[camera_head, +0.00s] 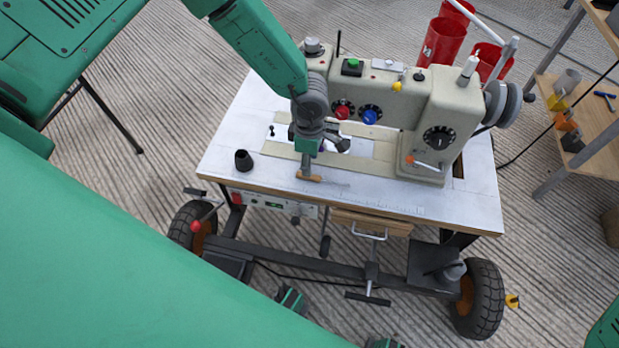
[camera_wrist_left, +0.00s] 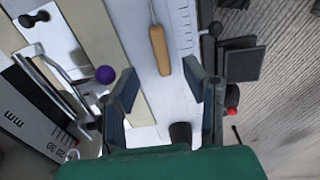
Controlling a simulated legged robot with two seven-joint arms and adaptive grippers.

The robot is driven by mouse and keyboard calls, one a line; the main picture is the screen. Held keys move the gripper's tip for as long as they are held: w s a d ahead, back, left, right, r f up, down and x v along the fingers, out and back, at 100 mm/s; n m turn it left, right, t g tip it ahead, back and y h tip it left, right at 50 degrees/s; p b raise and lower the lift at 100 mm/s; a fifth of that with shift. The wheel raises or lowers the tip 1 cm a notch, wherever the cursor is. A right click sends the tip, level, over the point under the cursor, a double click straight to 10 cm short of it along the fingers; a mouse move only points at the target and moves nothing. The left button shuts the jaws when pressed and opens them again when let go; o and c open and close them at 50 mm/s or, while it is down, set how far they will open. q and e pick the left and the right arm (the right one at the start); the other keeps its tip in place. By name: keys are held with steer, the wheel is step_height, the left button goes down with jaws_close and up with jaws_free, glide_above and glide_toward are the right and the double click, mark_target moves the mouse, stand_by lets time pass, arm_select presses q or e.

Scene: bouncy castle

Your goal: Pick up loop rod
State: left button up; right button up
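A tool with a tan wooden handle (camera_wrist_left: 160,52) and a thin metal rod, apparently the loop rod, lies on the white table top in the left wrist view. Its far end runs out of that view, so I cannot see a loop. In the head view its handle (camera_head: 309,178) shows near the table's front edge, just below my left gripper (camera_head: 318,146). In the left wrist view my left gripper (camera_wrist_left: 160,76) is open. Its two dark fingers stand apart, with the handle's near end between and ahead of them. I cannot tell whether they touch. My right gripper is not seen.
A beige sewing machine (camera_head: 440,120) with knobs stands on the wheeled table (camera_head: 465,208), behind and right of the gripper. A small black cup (camera_head: 243,160) stands at the left. A purple ball (camera_wrist_left: 105,74) is near one finger. Red bins (camera_head: 442,42) stand behind.

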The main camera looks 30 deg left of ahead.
mark_target(320, 179)
arm_select(q)
step_height(320, 179, down, 6)
steer(key=shift+r+b, duration=0.1)
steer(key=shift+b, duration=0.8)
jaws_close()
steer(key=shift+r, duration=0.1)
